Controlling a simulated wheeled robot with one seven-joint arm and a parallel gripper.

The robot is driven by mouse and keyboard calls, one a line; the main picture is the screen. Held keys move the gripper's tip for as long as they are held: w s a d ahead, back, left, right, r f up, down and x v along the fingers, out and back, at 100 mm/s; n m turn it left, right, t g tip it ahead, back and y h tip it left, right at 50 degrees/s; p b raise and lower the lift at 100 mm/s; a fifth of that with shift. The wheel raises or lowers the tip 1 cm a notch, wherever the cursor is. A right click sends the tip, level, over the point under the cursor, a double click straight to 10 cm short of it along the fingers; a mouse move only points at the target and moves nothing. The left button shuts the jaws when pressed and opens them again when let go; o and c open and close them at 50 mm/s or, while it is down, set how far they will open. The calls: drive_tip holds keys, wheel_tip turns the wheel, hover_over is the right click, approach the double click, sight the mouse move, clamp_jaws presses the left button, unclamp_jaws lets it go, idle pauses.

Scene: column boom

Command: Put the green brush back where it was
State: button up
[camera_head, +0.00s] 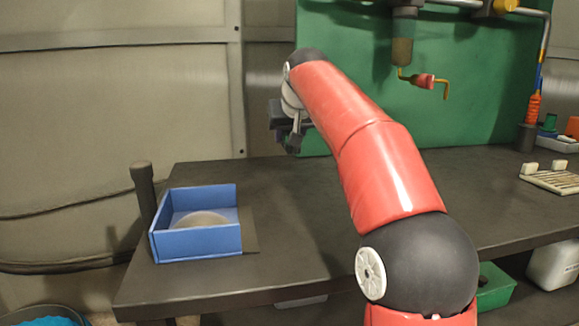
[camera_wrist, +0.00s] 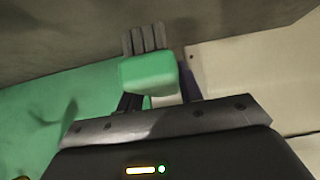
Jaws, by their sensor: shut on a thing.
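The green brush (camera_wrist: 148,72) shows in the wrist view as a green block between the fingers of my gripper (camera_wrist: 160,96). Grey ridged strips, possibly its bristles, stick out beyond the block. My gripper is shut on the brush. In the head view my gripper (camera_head: 288,138) is above the back edge of the dark table (camera_head: 285,210), at the left edge of the green board (camera_head: 480,90). The brush cannot be made out there. The rest of its body is hidden in the wrist view.
A blue open box (camera_head: 197,243) with a pale round thing (camera_head: 201,219) inside stands on the table's left, beside a dark post (camera_head: 145,195). A pale slatted rack (camera_head: 552,181) lies at the right. A bent yellow tool with a red grip (camera_head: 424,81) hangs before the board.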

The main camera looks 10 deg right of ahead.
drive_tip(key=shift+f+b, duration=0.5)
drive_tip(key=shift+f, duration=2.6)
drive_tip(key=shift+f, duration=0.1)
drive_tip(key=shift+f, duration=0.15)
drive_tip(key=o, duration=1)
drive_tip(key=shift+b, duration=0.3)
drive_tip(key=v, duration=0.6)
drive_tip(key=shift+s+r, duration=0.1)
drive_tip(key=shift+r, duration=0.2)
drive_tip(key=shift+s+r, duration=0.45)
drive_tip(key=shift+s, duration=0.05)
